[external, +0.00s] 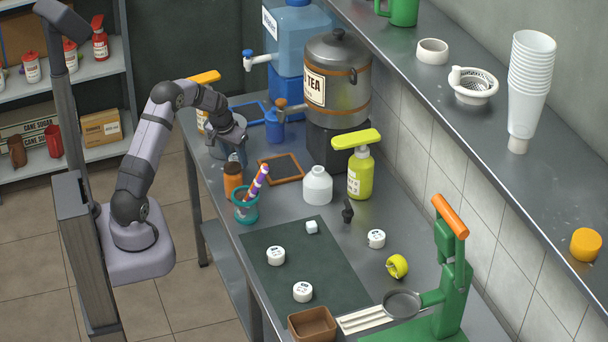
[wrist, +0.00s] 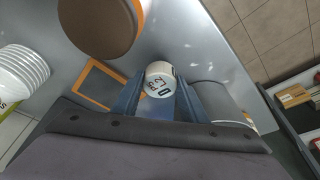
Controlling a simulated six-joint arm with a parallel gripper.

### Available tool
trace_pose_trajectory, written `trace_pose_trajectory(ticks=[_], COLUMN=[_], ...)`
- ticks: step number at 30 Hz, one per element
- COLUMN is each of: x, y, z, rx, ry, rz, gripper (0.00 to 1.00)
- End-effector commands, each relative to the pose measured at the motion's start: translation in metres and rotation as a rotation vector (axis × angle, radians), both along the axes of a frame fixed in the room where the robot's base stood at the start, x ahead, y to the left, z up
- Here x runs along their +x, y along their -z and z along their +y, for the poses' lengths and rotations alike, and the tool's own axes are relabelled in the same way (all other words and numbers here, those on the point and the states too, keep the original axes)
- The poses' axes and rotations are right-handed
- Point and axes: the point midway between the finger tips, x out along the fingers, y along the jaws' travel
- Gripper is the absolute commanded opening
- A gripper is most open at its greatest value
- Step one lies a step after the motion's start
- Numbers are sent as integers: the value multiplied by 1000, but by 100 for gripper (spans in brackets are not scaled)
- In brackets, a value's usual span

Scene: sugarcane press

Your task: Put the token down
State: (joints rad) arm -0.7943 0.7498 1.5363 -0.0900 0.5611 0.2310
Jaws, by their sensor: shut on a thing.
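My gripper (external: 236,150) is at the far left part of the steel counter, above the orange-lidded bottle's end. In the wrist view my gripper (wrist: 158,95) is shut on a white round token (wrist: 160,80) with dark printed marks, held between the two blue-grey fingers. In the external view the held token is too small or hidden to make out. Similar white round tokens lie on the dark mat (external: 330,262), one near its middle left (external: 276,256) and one near its front (external: 303,292). Another (external: 376,239) lies on the counter right of the mat.
Near my gripper are an orange bottle (external: 233,180), an orange-framed slate (external: 281,181), a blue-framed slate (external: 246,119) and a tea urn (external: 345,90). A pen cup (external: 245,208), white bottle (external: 318,186), yellow pump bottle (external: 360,175) and green press (external: 455,285) stand further forward.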

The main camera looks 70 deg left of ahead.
Motion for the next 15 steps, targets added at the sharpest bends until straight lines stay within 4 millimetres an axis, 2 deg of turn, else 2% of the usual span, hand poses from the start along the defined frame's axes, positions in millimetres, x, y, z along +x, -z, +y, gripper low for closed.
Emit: trace_pose_trajectory(ticks=[6, 15], x=[1, 0], y=[-38, -65], z=[1, 1], rx=[5, 2], ry=[-1, 0], rz=[-4, -1], gripper=[14, 14])
